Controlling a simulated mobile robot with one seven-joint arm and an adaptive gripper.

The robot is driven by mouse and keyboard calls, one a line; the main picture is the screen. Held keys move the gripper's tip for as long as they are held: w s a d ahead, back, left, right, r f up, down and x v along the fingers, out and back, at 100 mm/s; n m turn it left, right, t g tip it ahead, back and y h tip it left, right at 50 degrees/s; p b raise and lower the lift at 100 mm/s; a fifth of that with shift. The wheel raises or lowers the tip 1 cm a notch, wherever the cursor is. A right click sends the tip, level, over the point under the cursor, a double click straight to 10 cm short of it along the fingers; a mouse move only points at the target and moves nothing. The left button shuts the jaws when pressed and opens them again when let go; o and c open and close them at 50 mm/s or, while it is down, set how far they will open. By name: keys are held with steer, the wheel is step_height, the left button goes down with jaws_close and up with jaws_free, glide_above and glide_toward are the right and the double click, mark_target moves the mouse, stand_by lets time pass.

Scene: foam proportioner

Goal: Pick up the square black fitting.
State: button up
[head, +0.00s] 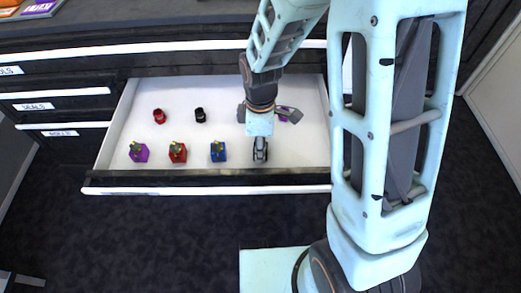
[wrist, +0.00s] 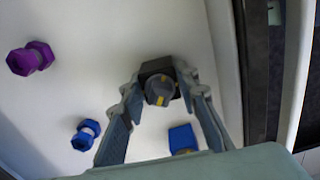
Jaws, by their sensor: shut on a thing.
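The square black fitting (wrist: 149,68) shows in the wrist view as a dark block with a grey round top and a yellow stripe. My gripper (wrist: 160,84) has its two fingers on either side of it, shut on it. In the head view my gripper (head: 260,152) points down into the right part of the open drawer, near its front. The black fitting cannot be made out clearly there. Whether it touches the drawer floor is hard to tell.
The white drawer (head: 300,152) also holds a square blue fitting (head: 217,152), a square red one (head: 177,153), a square purple one (head: 138,152), a round red one (head: 159,116) and a round black one (head: 200,115). A hexagonal blue fitting (wrist: 85,134) lies nearby.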

jaws_close()
steer(key=shift+r, duration=0.1)
